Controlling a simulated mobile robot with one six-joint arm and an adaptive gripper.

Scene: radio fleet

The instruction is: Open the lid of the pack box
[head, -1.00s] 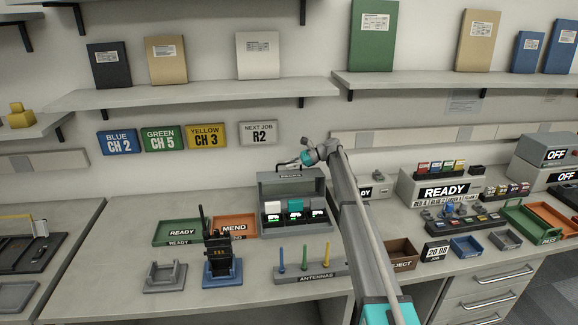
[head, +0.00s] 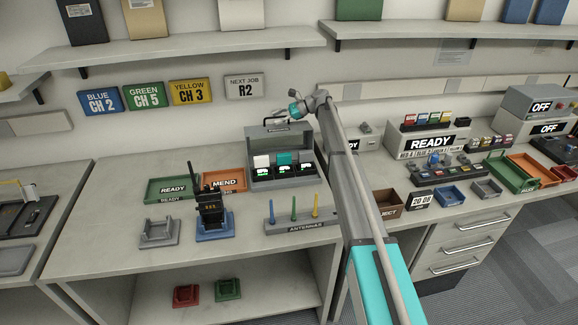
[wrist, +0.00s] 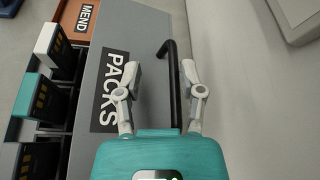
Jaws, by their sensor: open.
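The grey pack box (head: 254,172) stands at the back of the bench, with packs with white and teal tops (head: 284,158) showing in its front. Its grey lid panel (wrist: 140,60) bears a PACKS label (wrist: 112,90) in the wrist view. A dark bar handle (wrist: 172,85) runs along the lid's wall-side edge. The lid's exact angle is unclear. My gripper (wrist: 159,70) is open, with one finger on each side of the handle; the bar lies nearer the right finger. In the head view my gripper (head: 282,120) is small, at the top of the box.
A green READY tray (head: 172,188) and an orange MEND tray (head: 224,181) sit left of the box. A radio (head: 210,211) and an antenna rack (head: 300,226) stand in front. A shelf (head: 180,53) hangs above. My arm hides the bench right of the box.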

